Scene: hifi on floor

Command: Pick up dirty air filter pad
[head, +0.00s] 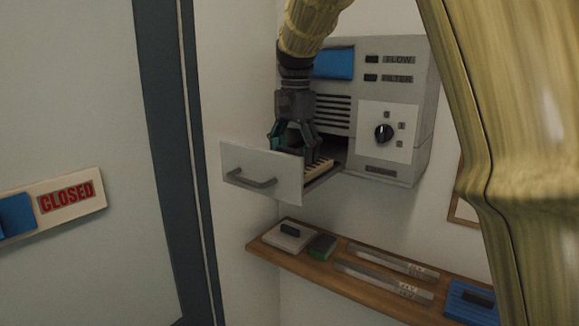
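A beige ribbed pad with dark grooves, which looks like the air filter pad (321,168), lies in the open drawer (262,172) of the grey wall unit. Only its right part shows; the drawer front and my gripper hide the rest. My gripper (296,149) points down into the drawer, just behind its front panel. Its fingers stand apart, and the lower tips come close to the pad. I cannot tell whether they touch it.
The grey unit (424,110) has a dial and a blue panel. Below, a wooden shelf (335,277) bears a white block with a dark handle (289,236), a dark green block (322,246), labelled strips (385,280) and a blue block (470,302). A CLOSED sign (70,197) is at left.

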